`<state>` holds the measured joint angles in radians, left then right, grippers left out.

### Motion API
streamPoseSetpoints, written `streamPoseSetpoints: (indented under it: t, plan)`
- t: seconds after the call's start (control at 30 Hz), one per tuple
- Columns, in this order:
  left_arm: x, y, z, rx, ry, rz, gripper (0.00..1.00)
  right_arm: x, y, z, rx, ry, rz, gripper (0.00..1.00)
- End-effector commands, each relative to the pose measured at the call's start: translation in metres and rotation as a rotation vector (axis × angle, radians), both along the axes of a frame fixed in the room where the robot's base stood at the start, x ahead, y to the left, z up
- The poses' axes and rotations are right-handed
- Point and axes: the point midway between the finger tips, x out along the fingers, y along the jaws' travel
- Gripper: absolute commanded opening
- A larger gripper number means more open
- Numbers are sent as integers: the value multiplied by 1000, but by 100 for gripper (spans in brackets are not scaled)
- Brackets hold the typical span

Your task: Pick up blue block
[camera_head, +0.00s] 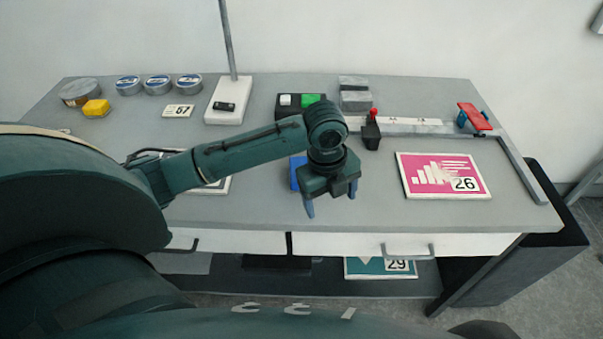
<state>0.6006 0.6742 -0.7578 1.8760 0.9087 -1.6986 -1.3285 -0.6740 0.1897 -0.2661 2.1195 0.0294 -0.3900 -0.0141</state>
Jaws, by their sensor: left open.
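A blue block (295,172) lies on the grey table, partly hidden behind my left gripper. My left gripper (331,204) points down over the front middle of the table. Its two blue fingertips are apart, one on each side, with nothing seen between them. The block shows just left of and behind the gripper body; I cannot tell the exact gap between them. My right gripper is not in view.
A pink card marked 26 (443,176) lies at right near a metal rail (522,172). A post on a white base (228,100), a button box (300,106), round tins (158,84) and a yellow block (96,108) stand along the back. Drawers (380,244) face the front.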

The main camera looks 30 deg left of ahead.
Motion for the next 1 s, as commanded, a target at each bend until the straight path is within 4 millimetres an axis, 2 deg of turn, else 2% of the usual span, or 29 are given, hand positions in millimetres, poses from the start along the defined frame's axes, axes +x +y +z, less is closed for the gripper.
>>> streamPoseSetpoints:
  t: [0.03,0.2,0.3,0.4,0.53,0.8,1.0]
  plan:
    - [18,23,17,46,0,-71,76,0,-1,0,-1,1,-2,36]
    - [44,77,61,104,45,-261,76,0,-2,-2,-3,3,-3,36]
    - [52,97,80,109,58,-321,76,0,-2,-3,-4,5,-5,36]
    - [54,107,89,107,65,-353,76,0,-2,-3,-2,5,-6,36]
    - [55,110,78,103,71,-368,76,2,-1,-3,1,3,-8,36]
    - [55,110,28,105,70,-366,76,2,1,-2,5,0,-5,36]
    - [55,109,13,104,66,-367,76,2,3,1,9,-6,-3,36]
